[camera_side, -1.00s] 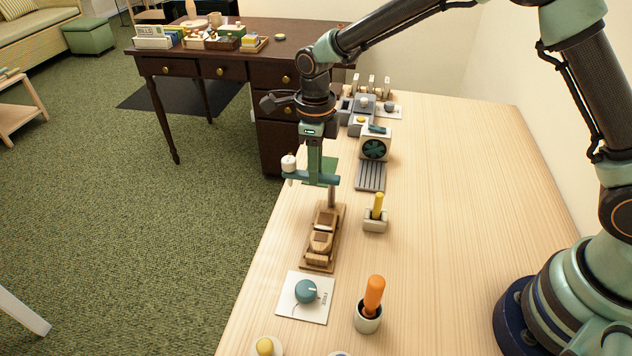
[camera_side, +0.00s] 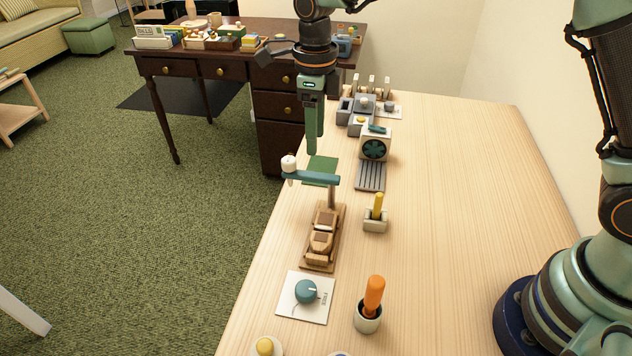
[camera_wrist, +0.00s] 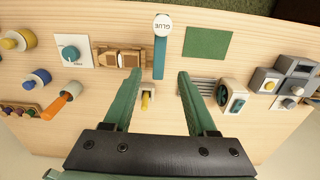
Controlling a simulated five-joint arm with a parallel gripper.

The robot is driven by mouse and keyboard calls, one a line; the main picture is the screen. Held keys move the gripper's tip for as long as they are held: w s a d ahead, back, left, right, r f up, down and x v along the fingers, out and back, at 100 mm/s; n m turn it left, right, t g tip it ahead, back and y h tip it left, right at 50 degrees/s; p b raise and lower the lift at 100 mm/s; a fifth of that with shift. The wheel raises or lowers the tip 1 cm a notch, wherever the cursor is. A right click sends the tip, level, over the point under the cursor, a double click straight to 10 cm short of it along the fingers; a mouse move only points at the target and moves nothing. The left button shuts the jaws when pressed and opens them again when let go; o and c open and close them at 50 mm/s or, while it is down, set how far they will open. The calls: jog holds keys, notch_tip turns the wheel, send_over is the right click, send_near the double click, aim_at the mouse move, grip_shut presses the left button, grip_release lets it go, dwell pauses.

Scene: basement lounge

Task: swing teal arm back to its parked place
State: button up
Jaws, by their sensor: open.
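In the wrist view the teal arm (camera_wrist: 159,58) runs from the round "GLUE" top (camera_wrist: 162,24) down between my fingers. A green square mat (camera_wrist: 208,43) lies beside it, clear of it. My gripper (camera_side: 314,148) points down, above and apart from the teal arm. The wrist view shows my gripper (camera_wrist: 160,75) open and empty.
A yellow-handled tool in a holder (camera_side: 376,214), a fan block (camera_side: 375,148), a teal dial (camera_side: 306,291) on a white card and an orange-handled tool in a cup (camera_side: 369,305) stand nearby.

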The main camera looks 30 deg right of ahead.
notch_tip(320, 180, up, 4)
jog(key=shift+f, duration=0.1)
dwell(0.4)
jog(key=s+d+r+n+t, duration=0.3)
jog(key=s+d+r+n, duration=0.5)
jog(key=n, duration=0.4)
jog(key=s+d+f+n+t, duration=0.2)
jog(key=s+d+n, duration=0.5)
jog(key=n, duration=0.8)
jog(key=shift+s+d+f+t, duration=0.15)
jog(key=shift+s+f+t, duration=0.2)
jog(key=shift+s, duration=0.6)
jog(key=shift+o, duration=0.3)
